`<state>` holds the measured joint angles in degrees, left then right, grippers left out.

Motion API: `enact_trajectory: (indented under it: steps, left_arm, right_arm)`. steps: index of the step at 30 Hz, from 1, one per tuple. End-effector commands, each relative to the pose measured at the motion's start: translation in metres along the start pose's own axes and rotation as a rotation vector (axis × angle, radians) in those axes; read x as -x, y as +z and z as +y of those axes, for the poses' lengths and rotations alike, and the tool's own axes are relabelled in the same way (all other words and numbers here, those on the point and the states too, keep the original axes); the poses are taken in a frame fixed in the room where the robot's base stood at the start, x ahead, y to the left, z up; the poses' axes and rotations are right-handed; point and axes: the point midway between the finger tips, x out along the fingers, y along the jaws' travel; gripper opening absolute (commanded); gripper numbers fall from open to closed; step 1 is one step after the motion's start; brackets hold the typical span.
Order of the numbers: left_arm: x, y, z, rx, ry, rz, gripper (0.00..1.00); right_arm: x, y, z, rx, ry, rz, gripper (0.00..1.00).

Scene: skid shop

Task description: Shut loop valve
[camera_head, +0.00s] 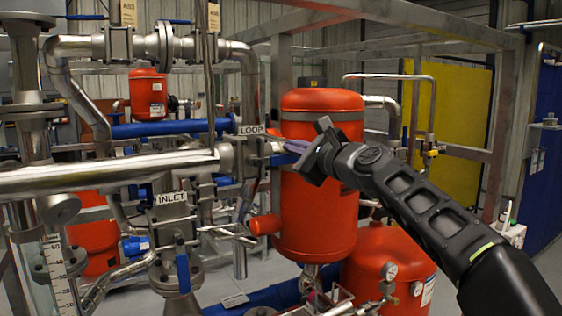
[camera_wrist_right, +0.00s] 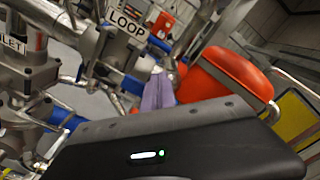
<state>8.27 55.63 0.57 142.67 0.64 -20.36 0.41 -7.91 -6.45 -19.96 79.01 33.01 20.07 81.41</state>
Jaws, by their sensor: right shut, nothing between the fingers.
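The LOOP label (camera_head: 251,129) marks the loop valve (camera_head: 228,156) on the horizontal steel pipe, left of the red vessel. A blue piece that looks like its lever (camera_head: 284,159) sticks out to the right, partly hidden by my gripper. The LOOP label (camera_wrist_right: 128,28) and a blue part (camera_wrist_right: 133,83) also show in the right wrist view. My right gripper (camera_head: 291,147) is shut and empty, its purplish fingers close to the blue piece; I cannot tell whether they touch. The fingers also show in the right wrist view (camera_wrist_right: 158,92). My left gripper is not in view.
The red vessel (camera_head: 318,215) stands right behind my gripper. The INLET valve (camera_head: 172,215) with a hanging blue lever (camera_head: 183,272) is at lower left. Steel pipes crowd the left. A grey frame (camera_head: 498,130) rises at the right, before a yellow panel (camera_head: 455,115).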

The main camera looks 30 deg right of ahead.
Motion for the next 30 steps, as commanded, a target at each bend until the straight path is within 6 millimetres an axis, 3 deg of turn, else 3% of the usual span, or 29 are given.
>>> enact_trajectory:
  steps: [30]
  left_arm:
    - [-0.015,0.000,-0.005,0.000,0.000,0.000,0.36]
  right_arm:
    - [0.000,-0.013,0.013,0.001,0.001,0.001,0.00]
